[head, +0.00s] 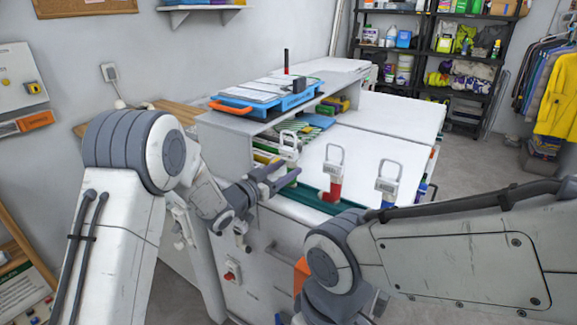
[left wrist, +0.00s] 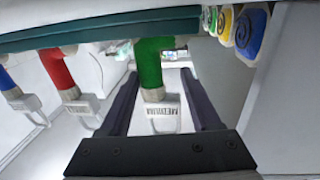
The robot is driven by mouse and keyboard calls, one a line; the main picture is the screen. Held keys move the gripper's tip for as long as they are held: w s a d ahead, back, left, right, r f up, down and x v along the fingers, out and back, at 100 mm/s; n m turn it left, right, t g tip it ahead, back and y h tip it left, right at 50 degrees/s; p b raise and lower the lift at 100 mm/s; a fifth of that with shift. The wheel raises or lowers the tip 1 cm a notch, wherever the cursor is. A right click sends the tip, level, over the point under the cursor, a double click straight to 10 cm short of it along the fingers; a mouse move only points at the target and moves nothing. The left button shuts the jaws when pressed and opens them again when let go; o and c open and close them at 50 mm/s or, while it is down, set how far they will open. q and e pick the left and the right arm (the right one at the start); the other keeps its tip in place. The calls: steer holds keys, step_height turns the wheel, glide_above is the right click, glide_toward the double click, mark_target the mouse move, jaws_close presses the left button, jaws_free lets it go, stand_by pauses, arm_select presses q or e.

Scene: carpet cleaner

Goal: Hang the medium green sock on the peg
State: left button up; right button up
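A green piece (left wrist: 152,62) with a white clip and wire loop (left wrist: 163,116) stands between the open fingers of my left gripper (left wrist: 157,88) in the left wrist view. Print on its clip is too small to read surely. In the head view, its white clip (head: 289,145) shows just above my left gripper (head: 286,173); its green part is mostly hidden by the fingers. A red piece (head: 333,189) and a blue one with similar clips (head: 388,190) stand to its right. I cannot make out the peg. My right gripper is out of view.
The clipped pieces stand along a dark green strip (head: 318,202) on the white worktop (head: 375,155). Several coloured rolls (left wrist: 250,32) lie beside it in the left wrist view. A blue tray (head: 285,103) lies on the raised shelf. My right arm crosses the lower right.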

arm_select(q)
jaws_close()
steer(key=shift+r, duration=0.25)
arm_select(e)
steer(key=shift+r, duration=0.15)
arm_select(q)
steer(key=shift+r+p, duration=0.6)
steer(key=shift+r, duration=0.05)
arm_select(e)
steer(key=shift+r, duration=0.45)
arm_select(q)
steer(key=shift+s, duration=0.1)
